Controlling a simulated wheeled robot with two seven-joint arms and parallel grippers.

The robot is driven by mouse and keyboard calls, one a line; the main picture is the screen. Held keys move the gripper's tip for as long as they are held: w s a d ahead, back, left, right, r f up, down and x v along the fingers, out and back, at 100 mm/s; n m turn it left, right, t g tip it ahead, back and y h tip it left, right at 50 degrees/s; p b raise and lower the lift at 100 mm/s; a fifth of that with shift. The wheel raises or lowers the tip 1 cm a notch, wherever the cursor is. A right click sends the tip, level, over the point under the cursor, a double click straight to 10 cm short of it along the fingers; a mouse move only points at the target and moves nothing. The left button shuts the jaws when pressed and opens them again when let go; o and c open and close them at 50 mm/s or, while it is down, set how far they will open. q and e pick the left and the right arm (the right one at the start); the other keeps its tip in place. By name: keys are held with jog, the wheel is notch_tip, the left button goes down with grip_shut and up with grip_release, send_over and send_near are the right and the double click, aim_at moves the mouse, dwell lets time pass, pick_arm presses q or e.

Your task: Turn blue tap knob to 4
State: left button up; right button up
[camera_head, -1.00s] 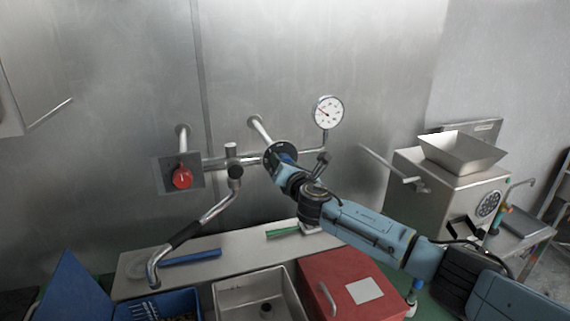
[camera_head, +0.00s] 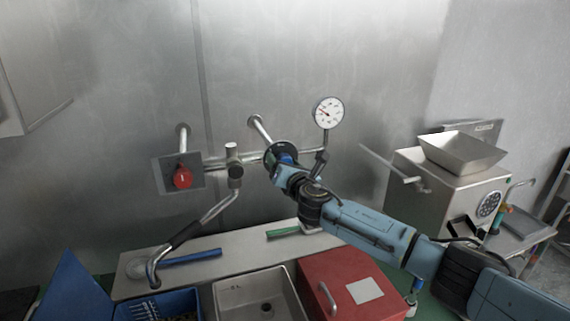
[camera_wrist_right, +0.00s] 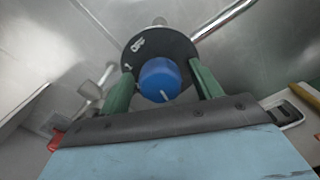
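The blue tap knob (camera_wrist_right: 160,78) is in the middle of the right wrist view, in front of a round black dial plate (camera_wrist_right: 183,48) with white marks. A white pointer line shows on the knob's lower edge. My right gripper (camera_wrist_right: 161,72) has its two green fingers on either side of the knob, with narrow gaps showing beside it. In the head view my right gripper (camera_head: 284,162) is at the dial plate and mostly hides the knob. The dial's numbers are too small to read. My left gripper is not in view.
A red knob (camera_head: 182,177) is on the pipe to the left. A pressure gauge (camera_head: 328,112) stands above right. A swing spout (camera_head: 190,232) reaches down left. Below are a sink (camera_head: 240,283), a red box (camera_head: 338,275) and a blue bin (camera_head: 172,301). A grinder (camera_head: 447,195) stands right.

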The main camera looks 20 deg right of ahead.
jog(key=s+b, duration=0.1)
jog(key=s, duration=1.2)
jog(key=shift+s+d+b, duration=0.2)
jog(key=shift+d+b, duration=0.05)
jog(key=shift+b, duration=0.1)
